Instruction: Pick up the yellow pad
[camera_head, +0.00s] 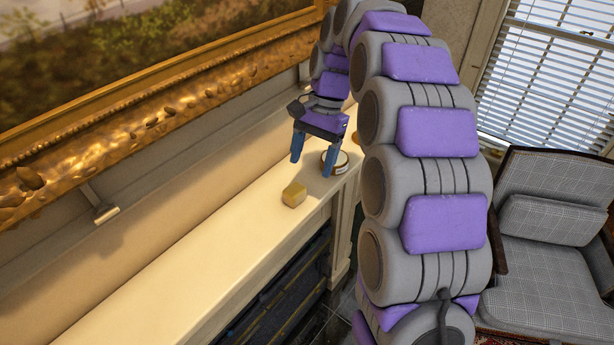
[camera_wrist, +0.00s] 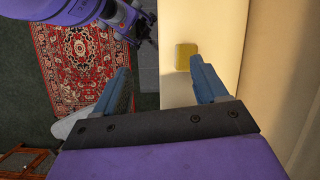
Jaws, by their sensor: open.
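The yellow pad (camera_head: 294,195) is a small block lying on the cream mantel shelf (camera_head: 205,263). It also shows in the wrist view (camera_wrist: 187,56), near the shelf's edge and just beyond the tip of the right finger. My gripper (camera_head: 313,158) is open and empty above the shelf, behind the pad in the head view. In the wrist view my gripper (camera_wrist: 164,78) has its fingers spread wide, one over the shelf and one over the floor side. The pad is apart from both fingers as far as I can see.
A small round tin-like container (camera_head: 336,162) stands on the shelf beside my gripper. A gilt picture frame (camera_head: 140,100) hangs along the wall. A grey checked armchair (camera_head: 548,235) stands at right. A red patterned rug (camera_wrist: 75,60) lies below. The shelf's near left is clear.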

